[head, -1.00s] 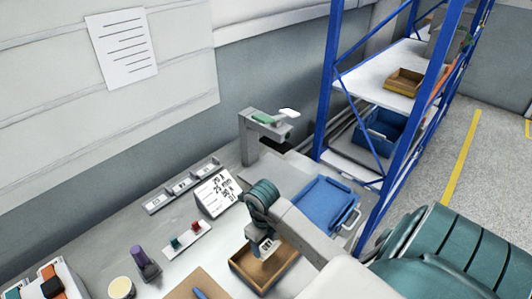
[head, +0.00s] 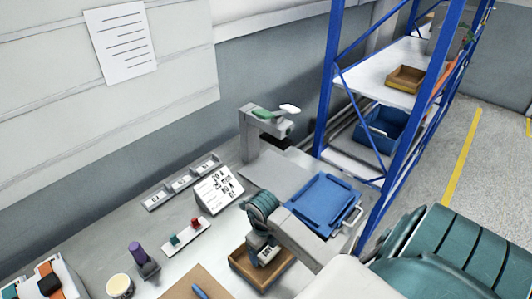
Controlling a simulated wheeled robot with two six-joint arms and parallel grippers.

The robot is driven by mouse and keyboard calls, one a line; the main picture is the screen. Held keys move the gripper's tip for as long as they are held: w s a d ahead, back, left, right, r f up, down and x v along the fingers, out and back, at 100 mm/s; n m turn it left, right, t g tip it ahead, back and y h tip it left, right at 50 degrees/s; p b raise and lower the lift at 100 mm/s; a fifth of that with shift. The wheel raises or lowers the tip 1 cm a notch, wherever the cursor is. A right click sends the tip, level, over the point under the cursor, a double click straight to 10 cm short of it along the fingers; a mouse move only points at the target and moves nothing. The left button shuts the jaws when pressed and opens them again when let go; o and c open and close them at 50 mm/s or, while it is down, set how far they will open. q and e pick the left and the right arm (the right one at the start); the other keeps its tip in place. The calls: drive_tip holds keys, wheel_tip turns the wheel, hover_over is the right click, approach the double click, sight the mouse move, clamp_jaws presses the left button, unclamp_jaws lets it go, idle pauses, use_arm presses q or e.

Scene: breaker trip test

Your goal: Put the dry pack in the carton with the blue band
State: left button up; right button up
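I cannot make out the dry pack or a carton with a blue band in the head view. My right gripper (head: 267,257) points down at the brown open wooden tray (head: 242,266) on the bench. Its tips are over or inside the tray, and the wrist and arm cover part of it. I cannot tell whether the fingers are apart or hold anything. My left gripper is not in view.
A blue lidded bin (head: 323,203) stands right of the gripper. A sign (head: 217,190), a red-and-green switch strip (head: 187,237), a purple-topped tool (head: 137,252) and a cup (head: 120,286) stand left. A blue-framed shelf (head: 372,78) rises behind.

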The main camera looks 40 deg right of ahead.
sight(267, 251)
drive_tip(key=shift+r, duration=0.4)
wheel_tip(267, 251, up, 3)
drive_tip(key=shift+w+f, duration=0.1)
wheel_tip(267, 251, up, 9)
drive_tip(key=p, duration=0.8)
drive_tip(key=shift+w+f, duration=0.15)
drive_tip(key=shift+w, duration=0.15)
drive_tip(key=shift+a, duration=0.1)
